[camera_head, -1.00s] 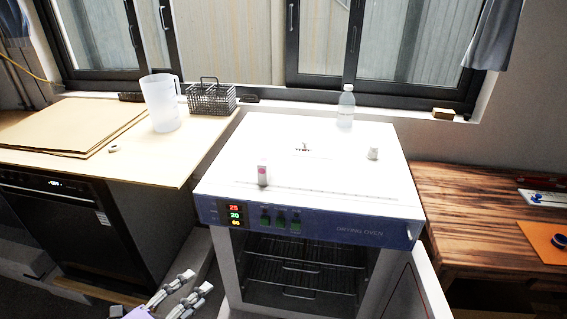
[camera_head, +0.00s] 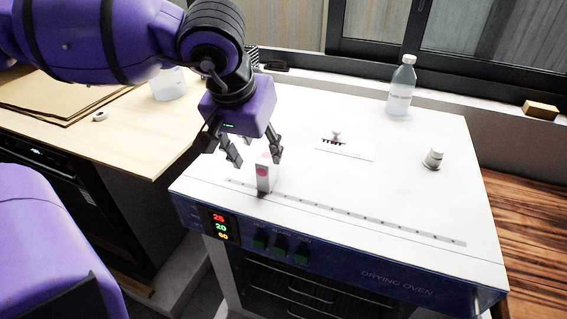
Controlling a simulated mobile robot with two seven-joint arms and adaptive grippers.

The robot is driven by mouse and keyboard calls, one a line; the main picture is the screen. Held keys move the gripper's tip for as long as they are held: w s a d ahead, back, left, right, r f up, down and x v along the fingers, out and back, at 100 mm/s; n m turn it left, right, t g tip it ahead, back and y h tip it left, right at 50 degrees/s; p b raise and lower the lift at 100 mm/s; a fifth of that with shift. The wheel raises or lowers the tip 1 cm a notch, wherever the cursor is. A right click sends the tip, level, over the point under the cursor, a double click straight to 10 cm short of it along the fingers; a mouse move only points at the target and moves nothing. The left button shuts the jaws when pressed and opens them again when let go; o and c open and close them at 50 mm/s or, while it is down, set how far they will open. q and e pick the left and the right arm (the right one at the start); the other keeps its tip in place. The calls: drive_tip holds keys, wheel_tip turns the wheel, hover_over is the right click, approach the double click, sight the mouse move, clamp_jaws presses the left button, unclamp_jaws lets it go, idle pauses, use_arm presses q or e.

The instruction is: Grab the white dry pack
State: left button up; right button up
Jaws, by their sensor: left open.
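The pack's upper part shows between the fingers. I cannot tell whether either finger touches it. My right gripper is out of view.
A clear bottle (camera_head: 401,86) stands at the back of the oven top. A flat white card (camera_head: 346,150) lies mid-top. The front middle of the oven top is clear.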

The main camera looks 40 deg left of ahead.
sight(264, 160)
use_arm(q)
drive_tip(key=shift+a+f, duration=0.1)
drive_tip(key=shift+f, duration=0.25)
drive_tip(key=x, duration=0.2)
drive_tip(key=b+x, duration=0.1)
drive_tip(key=x, duration=0.1)
drive_tip(key=b+x, duration=0.1)
drive_tip(key=x, duration=0.1)
drive_tip(key=shift+w+d, duration=0.25)
drive_tip(key=shift+d, duration=0.05)
drive_tip(key=shift+w+f, duration=0.15)
drive_tip(key=shift+f, duration=0.05)
drive_tip(key=shift+c, duration=0.2)
clamp_jaws()
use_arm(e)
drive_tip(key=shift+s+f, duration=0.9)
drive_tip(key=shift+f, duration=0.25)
